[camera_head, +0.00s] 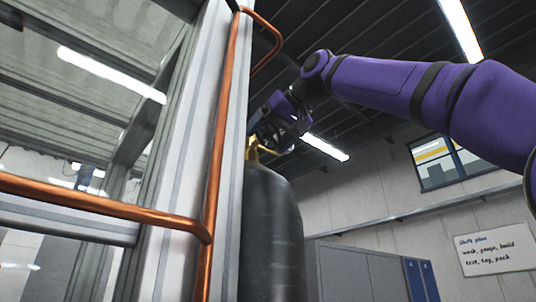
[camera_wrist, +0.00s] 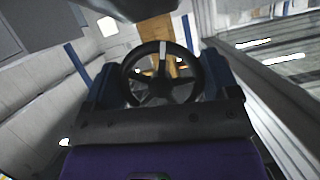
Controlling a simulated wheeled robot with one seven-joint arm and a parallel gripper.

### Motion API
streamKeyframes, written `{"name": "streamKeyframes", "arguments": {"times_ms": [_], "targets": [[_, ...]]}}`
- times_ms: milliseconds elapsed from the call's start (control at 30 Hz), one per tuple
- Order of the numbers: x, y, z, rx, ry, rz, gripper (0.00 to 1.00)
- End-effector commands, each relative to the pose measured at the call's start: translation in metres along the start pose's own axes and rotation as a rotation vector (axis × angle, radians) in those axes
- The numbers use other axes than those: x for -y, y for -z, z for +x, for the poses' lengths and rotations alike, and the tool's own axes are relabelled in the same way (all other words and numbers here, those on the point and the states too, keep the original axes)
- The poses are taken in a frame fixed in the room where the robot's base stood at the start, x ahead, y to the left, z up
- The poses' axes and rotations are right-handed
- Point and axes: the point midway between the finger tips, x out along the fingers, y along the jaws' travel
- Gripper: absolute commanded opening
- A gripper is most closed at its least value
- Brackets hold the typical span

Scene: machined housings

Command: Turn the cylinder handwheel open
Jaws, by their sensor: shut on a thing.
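The dark gas cylinder (camera_head: 270,235) stands upright beside the frame post in the head view, with a brass valve (camera_head: 252,152) on top. The black spoked handwheel (camera_head: 268,134) is at the valve, small and partly hidden by my gripper in the head view. In the wrist view the handwheel (camera_wrist: 160,88) is seen face on, with a pale mark running up from its hub. My gripper (camera_wrist: 161,80) has one dark blue finger on each side of the wheel's rim and is shut on it. Brass parts of the valve show behind the wheel.
A grey metal frame post (camera_head: 177,170) with copper pipes (camera_head: 218,130) stands close to the left of the cylinder. Grey lockers (camera_head: 345,272) stand behind at the right. The space right of the cylinder is open below my arm.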

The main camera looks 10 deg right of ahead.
Motion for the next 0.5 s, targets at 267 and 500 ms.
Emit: {"name": "streamKeyframes", "arguments": {"times_ms": [267, 500], "targets": [[-0.0002, -0.0012, 0.0018, 0.006, -0.039, -0.097, 0.57], [-0.0002, -0.0012, 0.0018, 0.006, -0.048, -0.121, 0.57]]}}
